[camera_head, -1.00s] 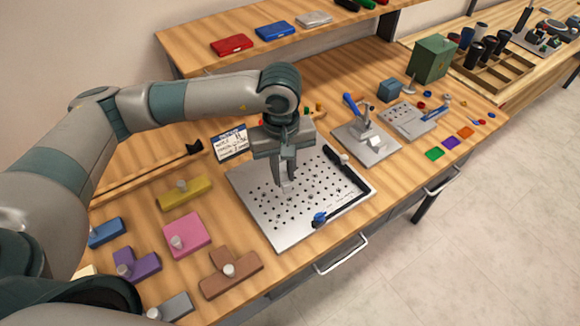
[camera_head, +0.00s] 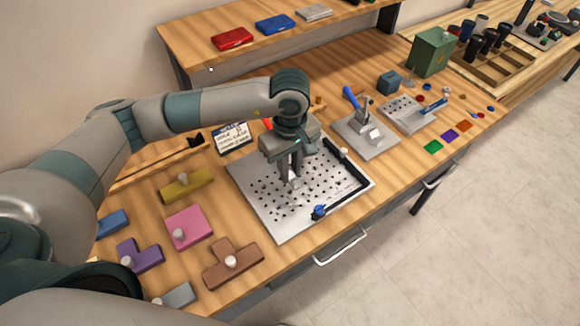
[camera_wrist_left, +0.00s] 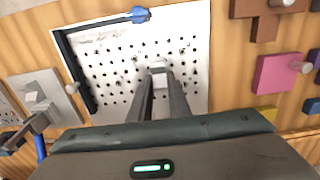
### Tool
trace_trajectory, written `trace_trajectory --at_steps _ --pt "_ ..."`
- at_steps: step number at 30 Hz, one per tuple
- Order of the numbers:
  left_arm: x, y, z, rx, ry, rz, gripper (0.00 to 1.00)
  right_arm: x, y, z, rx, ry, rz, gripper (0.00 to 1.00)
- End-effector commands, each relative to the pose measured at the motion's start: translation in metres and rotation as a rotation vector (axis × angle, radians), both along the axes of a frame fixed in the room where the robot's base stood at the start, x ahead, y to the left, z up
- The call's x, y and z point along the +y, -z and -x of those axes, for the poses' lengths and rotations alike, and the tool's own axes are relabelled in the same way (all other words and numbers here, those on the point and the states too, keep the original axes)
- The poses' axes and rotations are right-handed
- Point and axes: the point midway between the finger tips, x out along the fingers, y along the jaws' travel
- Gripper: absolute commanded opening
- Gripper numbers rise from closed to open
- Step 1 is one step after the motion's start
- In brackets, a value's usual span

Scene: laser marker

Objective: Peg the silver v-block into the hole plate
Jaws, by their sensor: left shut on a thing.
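The hole plate (camera_head: 262,205) is a light metal sheet with rows of dark holes, lying flat on the bench. It also fills the upper middle of the left wrist view (camera_wrist_left: 185,25). My left gripper (camera_head: 291,178) points down over the plate, its fingers shut on the small silver v-block (camera_wrist_left: 159,66). Little of the block shows past the fingertips. It is over the holed area; I cannot tell whether it touches the plate or sits in a hole. My right gripper is not in view.
A black fence (camera_head: 345,168) and blue knob (camera_head: 319,212) edge the plate's right side. Pink (camera_head: 188,229), brown (camera_head: 232,262) and yellow (camera_head: 187,186) knobbed blocks lie left and in front. A clamp fixture (camera_head: 365,138) stands to the right. A shelf is behind.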

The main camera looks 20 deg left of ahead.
Motion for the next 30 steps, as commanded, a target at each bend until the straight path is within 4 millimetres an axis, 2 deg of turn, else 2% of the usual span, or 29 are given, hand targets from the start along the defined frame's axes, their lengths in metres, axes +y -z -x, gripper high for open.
trace_trajectory --at_steps 12,15,21,30 --pt "0.000 0.033 0.000 0.001 0.000 -0.001 0.00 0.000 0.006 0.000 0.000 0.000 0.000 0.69" --pt "0.000 0.043 0.000 -0.001 0.000 0.000 0.00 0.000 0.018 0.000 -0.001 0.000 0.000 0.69" --pt "0.000 0.050 0.000 -0.001 0.000 0.001 0.00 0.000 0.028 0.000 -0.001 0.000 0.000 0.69" --pt "0.000 0.053 0.000 0.000 0.000 0.000 0.00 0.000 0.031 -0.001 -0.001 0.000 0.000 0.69"
